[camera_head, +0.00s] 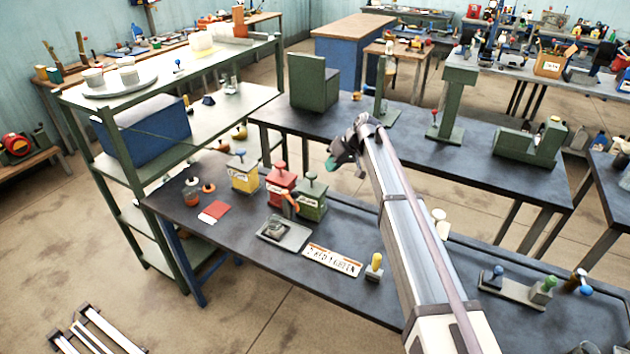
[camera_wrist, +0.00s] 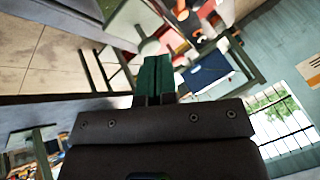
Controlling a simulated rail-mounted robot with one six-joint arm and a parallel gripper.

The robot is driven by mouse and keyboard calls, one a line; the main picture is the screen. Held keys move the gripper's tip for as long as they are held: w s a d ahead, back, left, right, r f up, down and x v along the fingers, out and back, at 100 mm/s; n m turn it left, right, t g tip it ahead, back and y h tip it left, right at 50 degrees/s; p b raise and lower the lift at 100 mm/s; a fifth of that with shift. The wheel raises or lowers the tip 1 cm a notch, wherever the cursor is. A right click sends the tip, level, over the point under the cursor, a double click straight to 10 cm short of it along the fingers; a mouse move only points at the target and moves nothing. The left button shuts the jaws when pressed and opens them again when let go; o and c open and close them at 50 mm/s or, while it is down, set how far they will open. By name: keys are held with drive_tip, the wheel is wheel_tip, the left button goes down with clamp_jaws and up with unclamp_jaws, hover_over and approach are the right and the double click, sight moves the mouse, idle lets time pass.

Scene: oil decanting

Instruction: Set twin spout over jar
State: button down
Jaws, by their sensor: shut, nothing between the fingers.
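My gripper (camera_head: 335,160) is at the far end of my raised arm, above the dark workbench, shut and empty. In the wrist view its green fingers (camera_wrist: 155,78) are together. A yellow can (camera_head: 244,178), a red can (camera_head: 280,187) and a green can (camera_head: 311,201) with knobs stand on the bench, below and left of the gripper. A low grey bar (camera_head: 515,290) with a blue knob and a green knob lies at the right. I cannot tell which thing is the twin spout. Small orange-topped pots (camera_head: 191,195) stand at the left; I cannot tell if one is the jar.
A grey tray (camera_head: 270,242) with a dark part, a lettered sign (camera_head: 332,260) and a yellow-topped piece (camera_head: 374,267) lie at the bench front. A green shelf rack (camera_head: 108,180) stands left. Green fixtures (camera_head: 314,82) stand on the rear bench.

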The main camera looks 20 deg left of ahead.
drive_tip(key=b+x, duration=0.2)
drive_tip(key=x, duration=0.1)
drive_tip(key=b+x, duration=0.5)
drive_tip(key=x, duration=0.1)
drive_tip(key=shift+d+f, duration=0.15)
drive_tip(key=shift+f, duration=0.25)
drive_tip(key=s+a, duration=0.1)
drive_tip(key=s+a+b, duration=0.1)
drive_tip(key=a, duration=0.1)
drive_tip(key=shift+s+a+f, duration=0.1)
drive_tip(key=shift+s+f, duration=0.15)
drive_tip(key=shift+s, duration=0.15)
